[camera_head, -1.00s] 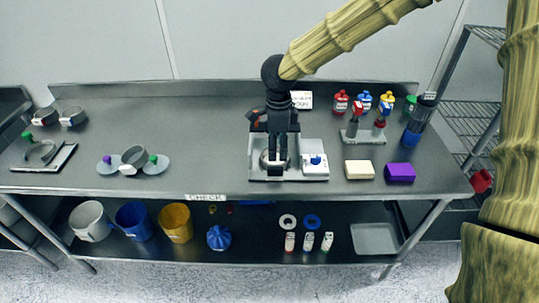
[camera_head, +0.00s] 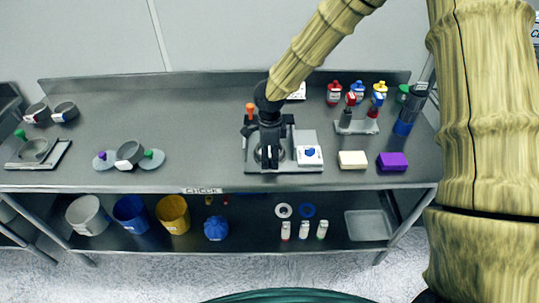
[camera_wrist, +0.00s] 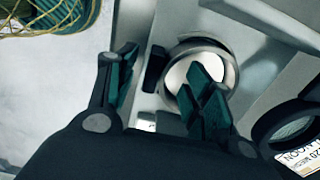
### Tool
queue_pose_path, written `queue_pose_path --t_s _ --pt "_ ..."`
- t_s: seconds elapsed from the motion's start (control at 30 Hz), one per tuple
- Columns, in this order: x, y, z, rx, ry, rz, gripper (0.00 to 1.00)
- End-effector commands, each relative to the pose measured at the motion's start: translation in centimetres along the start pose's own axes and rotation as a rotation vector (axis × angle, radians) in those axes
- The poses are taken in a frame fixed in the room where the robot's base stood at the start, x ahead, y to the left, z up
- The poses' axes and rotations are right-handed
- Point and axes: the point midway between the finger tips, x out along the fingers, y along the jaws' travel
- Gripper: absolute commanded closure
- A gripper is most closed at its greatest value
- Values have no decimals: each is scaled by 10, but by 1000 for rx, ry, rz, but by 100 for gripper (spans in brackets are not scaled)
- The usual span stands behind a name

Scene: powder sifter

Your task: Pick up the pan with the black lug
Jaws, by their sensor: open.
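The pan with the black lug is a round metal pan (camera_wrist: 232,72) with a pale inside, seen in the wrist view. Its black lug (camera_wrist: 155,68) sticks out on the left side of the rim. My gripper (camera_wrist: 162,88) is open, with one green-padded finger left of the lug and the other over the pan's inside. The lug shows between the fingers; I cannot tell whether either touches it. In the head view my gripper (camera_head: 268,157) points down over the grey station (camera_head: 284,169) and hides most of the pan.
A white block with a blue knob (camera_head: 310,155) stands on the station, right of my gripper. An orange-topped item (camera_head: 250,108) stands close behind left. Cream (camera_head: 352,160) and purple (camera_head: 392,161) blocks sit further right. The bench left of the station is clear up to several dishes.

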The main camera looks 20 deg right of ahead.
Motion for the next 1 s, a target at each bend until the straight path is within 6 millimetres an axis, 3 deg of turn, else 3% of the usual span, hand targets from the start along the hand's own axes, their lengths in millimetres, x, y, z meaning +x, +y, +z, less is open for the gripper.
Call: queue_pose_path --t_s 0.2,0.47,0.77,1.0 --pt "16 1 -1 0 1 2 49" --pt "19 1 0 0 -1 1 49" --pt "18 1 0 0 -1 1 100" --pt "18 1 0 0 -1 1 100"
